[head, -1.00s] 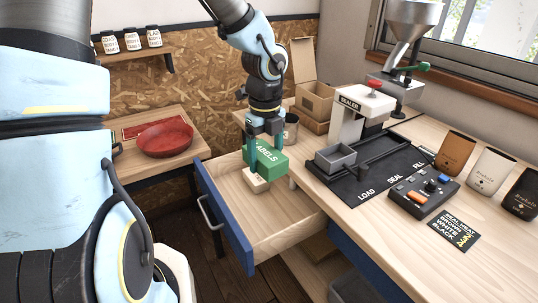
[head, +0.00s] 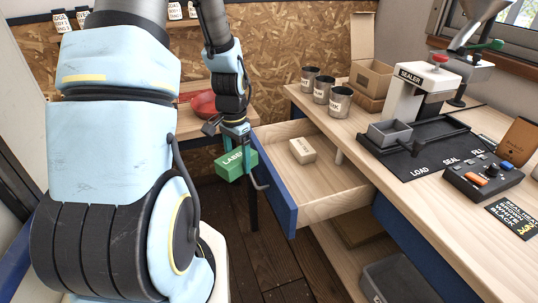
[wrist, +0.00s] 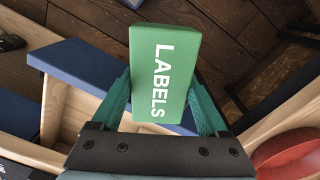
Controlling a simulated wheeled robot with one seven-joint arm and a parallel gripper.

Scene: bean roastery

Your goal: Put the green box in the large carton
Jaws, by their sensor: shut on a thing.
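The green box (head: 230,166), lettered LABELS, is held in my gripper (head: 238,152) in the air, just left of the open drawer's blue front. In the wrist view the green box (wrist: 165,62) sits between the two teal fingers of my gripper (wrist: 165,110), which are shut on its sides. An open brown carton (head: 371,78) with its lid raised stands at the back of the worktop. It is the largest carton I see, well to the right of my gripper. Its inside is mostly hidden.
The open drawer (head: 325,208) holds a small cream box (head: 303,150). Several metal tins (head: 322,90) stand left of the carton. The sealer (head: 421,100) and control panel (head: 484,181) occupy the worktop at right. A red bowl (head: 203,105) is behind my gripper. A grey bin (head: 395,279) sits low.

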